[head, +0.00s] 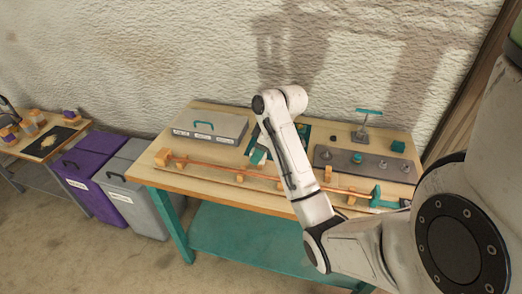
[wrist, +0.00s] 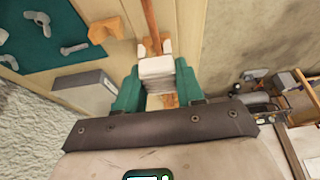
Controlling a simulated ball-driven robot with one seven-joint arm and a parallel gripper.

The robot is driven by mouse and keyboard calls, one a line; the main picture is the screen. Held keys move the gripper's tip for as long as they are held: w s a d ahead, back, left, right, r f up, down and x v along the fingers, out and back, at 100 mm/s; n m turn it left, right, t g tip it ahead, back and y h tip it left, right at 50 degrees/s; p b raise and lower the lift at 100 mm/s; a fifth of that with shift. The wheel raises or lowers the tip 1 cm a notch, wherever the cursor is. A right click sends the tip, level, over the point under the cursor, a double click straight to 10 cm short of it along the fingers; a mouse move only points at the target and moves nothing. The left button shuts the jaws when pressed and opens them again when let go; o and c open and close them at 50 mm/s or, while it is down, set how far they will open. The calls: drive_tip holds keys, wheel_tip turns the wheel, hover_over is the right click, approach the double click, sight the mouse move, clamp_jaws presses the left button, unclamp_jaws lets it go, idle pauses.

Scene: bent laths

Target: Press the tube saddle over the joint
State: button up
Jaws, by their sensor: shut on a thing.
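My gripper (wrist: 157,88) has teal fingers shut on a pale, whitish piece (wrist: 157,68), which looks like the tube saddle. In the head view the gripper (head: 259,156) is above the workbench, behind the tube, mostly hidden by my arm. A thin copper-coloured tube (head: 225,168) runs along the bench's front, resting on wooden blocks. In the wrist view the tube (wrist: 151,20) runs up from just beyond the held piece, near a wooden block (wrist: 143,51). I cannot tell whether the piece touches the tube. The joint cannot be made out.
A grey case (head: 210,127) stands at the bench's back left. A grey plate with knobs (head: 350,163) and a teal-topped stand (head: 368,112) are at the right. A teal mat with tools (wrist: 45,52) lies nearby. Purple (head: 88,168) and grey bins (head: 122,178) stand left of the bench.

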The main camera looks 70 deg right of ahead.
drive_tip(key=shift+s+d+f, duration=0.1)
drive_tip(key=shift+s+d, duration=0.25)
drive_tip(key=shift+s, duration=0.05)
drive_tip(key=b, duration=0.5)
hover_over(262, 175)
wheel_tip(262, 175, down, 4)
drive_tip(key=shift+w+d+f, duration=0.1)
drive_tip(key=shift+f+b, duration=0.35)
drive_tip(key=shift+f, duration=0.75)
drive_tip(key=shift+f, duration=1.25)
idle(0.7)
drive_tip(key=o, duration=1.2)
drive_tip(key=shift+o, duration=0.2)
wheel_tip(262, 175, up, 7)
drive_tip(key=p, duration=0.7)
drive_tip(key=shift+r, duration=0.1)
